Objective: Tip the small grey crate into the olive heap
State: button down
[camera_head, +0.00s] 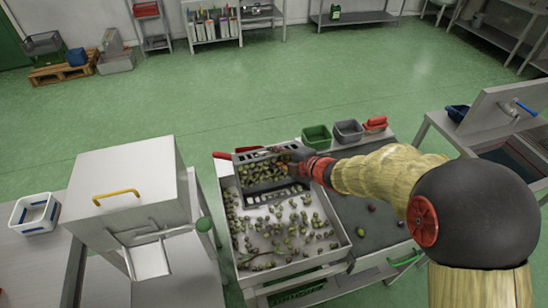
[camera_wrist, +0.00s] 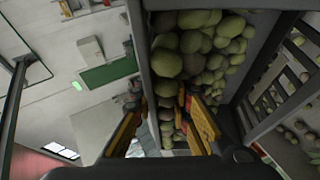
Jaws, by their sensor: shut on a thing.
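The small grey crate (camera_head: 238,172) holds many green olives and is at the far end of a pale tray, over or against it; I cannot tell whether it touches. My gripper (camera_head: 300,166) is at the crate's right end and shut on it. In the wrist view the crate's grey wall (camera_wrist: 142,50) runs beside the olives, and my gripper (camera_wrist: 165,112) has its yellow-padded fingers at its near end. The exact grip is partly hidden. The olive heap (camera_head: 285,228) is a loose spread of green and darker olives in the tray (camera_head: 345,238).
A green bin (camera_head: 316,136), a grey bin (camera_head: 348,131) and red items (camera_head: 375,123) stand behind my arm. A steel machine with a yellow handle (camera_head: 117,194) stands left. A sink (camera_head: 515,160) is at right. The green floor (camera_head: 250,80) beyond is clear.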

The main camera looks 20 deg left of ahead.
jog(key=shift+s+d+r+n+t+y+b, duration=0.15)
jog(key=shift+s+d+t+y+b, duration=0.4)
jog(key=shift+b, duration=2)
jog(key=shift+s+d+f+n+t+y+b, duration=0.1)
jog(key=shift+s+d+n+t+y+b, duration=0.35)
jog(key=shift+b, duration=2.05)
jog(key=s+b, duration=0.1)
jog(key=b, duration=0.3)
jog(key=shift+s+d+b, duration=0.1)
jog(key=shift+s+b, duration=0.2)
jog(key=s+d+n+t+y, duration=0.1)
jog(key=s+d+t+y, duration=0.1)
jog(key=s, duration=0.3)
jog(key=shift+s+d+f+n+t+y+b, duration=0.2)
jog(key=shift+d+f+n+t+y+b, duration=0.15)
jog(key=shift+d+y, duration=0.45)
jog(key=shift+r, duration=0.15)
